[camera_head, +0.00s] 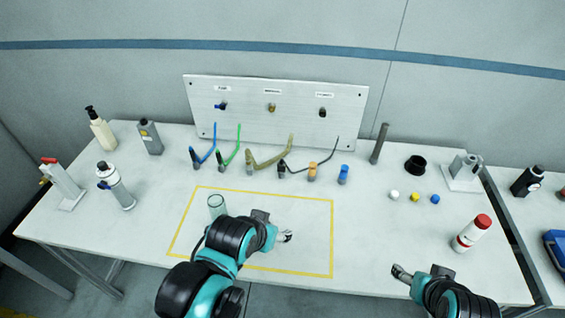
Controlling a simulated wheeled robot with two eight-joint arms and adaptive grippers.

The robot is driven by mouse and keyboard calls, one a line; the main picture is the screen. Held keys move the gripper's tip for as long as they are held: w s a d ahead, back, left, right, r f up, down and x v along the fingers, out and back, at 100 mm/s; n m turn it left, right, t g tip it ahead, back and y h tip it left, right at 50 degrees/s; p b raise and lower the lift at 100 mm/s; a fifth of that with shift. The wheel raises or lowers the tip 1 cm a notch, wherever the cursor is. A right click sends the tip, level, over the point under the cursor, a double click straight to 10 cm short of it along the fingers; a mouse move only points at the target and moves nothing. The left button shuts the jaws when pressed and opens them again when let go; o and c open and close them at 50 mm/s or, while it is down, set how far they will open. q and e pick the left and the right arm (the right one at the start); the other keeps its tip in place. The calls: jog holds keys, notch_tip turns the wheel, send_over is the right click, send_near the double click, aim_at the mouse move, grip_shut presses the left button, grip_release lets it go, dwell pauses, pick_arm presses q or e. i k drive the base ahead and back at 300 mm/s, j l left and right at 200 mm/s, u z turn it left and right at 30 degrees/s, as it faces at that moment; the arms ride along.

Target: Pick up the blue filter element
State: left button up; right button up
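A small blue cylinder (343,174), which looks like the blue filter element, stands upright on the white table at the right end of a row, beside an orange-topped one (312,172). My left gripper (287,237) is over the yellow-outlined area, in front of and to the left of the blue cylinder, apart from it. My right gripper (401,272) is near the table's front edge, to the right of the yellow outline and well away from the blue cylinder. Both grippers are too small here to tell whether they are open or shut. I see nothing held in either.
Blue, green, tan and black hoses (264,160) stand left of the cylinders, before an upright panel (277,122). A clear glass (216,207) stands beside my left arm. A dark rod (379,144), black cup (415,165) and red-capped bottle (472,234) are right. The yellow-outlined area (300,205) is partly free.

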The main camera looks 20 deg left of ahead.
aim_at(436, 199)
jog(key=u, duration=1.4)
jog(key=z, duration=2.1)
jog(key=i+l, duration=0.8)
jog(key=l, duration=0.1)
